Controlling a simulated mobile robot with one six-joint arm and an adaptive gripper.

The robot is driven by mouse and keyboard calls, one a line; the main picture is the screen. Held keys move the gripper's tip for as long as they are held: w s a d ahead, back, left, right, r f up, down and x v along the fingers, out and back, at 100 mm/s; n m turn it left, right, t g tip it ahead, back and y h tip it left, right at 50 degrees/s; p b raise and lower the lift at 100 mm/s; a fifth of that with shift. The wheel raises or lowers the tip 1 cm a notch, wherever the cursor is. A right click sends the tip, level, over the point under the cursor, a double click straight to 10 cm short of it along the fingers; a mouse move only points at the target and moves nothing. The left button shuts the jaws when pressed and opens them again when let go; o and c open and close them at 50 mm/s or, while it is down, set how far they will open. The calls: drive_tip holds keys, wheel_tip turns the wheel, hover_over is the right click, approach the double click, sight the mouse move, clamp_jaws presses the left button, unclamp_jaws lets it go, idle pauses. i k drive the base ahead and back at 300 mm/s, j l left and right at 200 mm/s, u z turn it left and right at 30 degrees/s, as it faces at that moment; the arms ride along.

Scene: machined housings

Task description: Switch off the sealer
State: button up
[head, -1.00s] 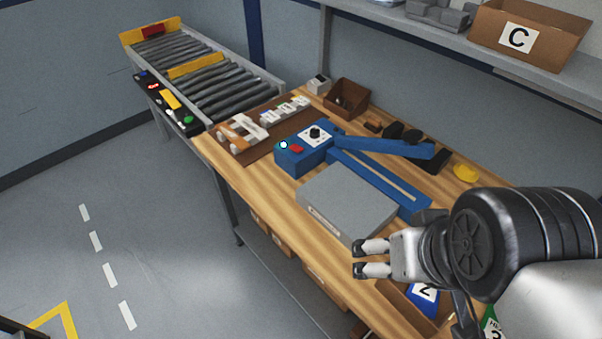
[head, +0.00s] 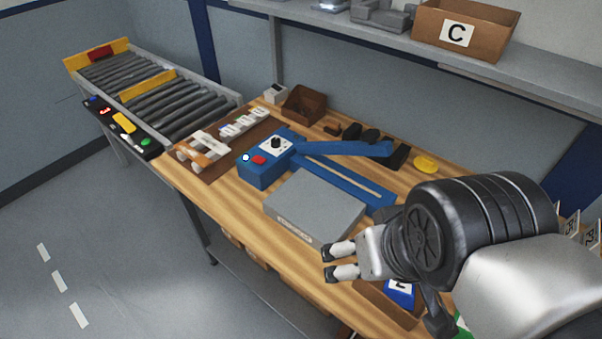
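The blue sealer (head: 262,174) stands on the wooden workbench, its long blue arm (head: 345,148) reaching right over a slotted blue base (head: 345,178). Its control end carries a red switch (head: 259,160), a black knob (head: 276,143) on a white dial plate, and a round whitish lamp (head: 246,157) that looks bright. I cannot tell the switch's position. My gripper (head: 325,264) is to the lower right of the sealer, near the front of the grey platform (head: 312,203). Its two fingers are apart with nothing between them. It touches no part of the sealer.
A brown board with tools and small labelled boxes (head: 243,122) lies left of the sealer. A brown bin (head: 303,105) and several black items (head: 368,137) stand behind it. A roller conveyor (head: 165,95) adjoins at the left. A shelf with box C (head: 485,32) hangs above.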

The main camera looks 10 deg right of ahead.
sight(260, 160)
drive_tip(key=i+j+u, duration=0.1)
drive_tip(key=i+j, duration=0.35)
drive_tip(key=j, duration=0.2)
drive_tip(key=i+j, duration=0.5)
drive_tip(key=k+j+u, duration=0.05)
drive_tip(key=j, duration=0.05)
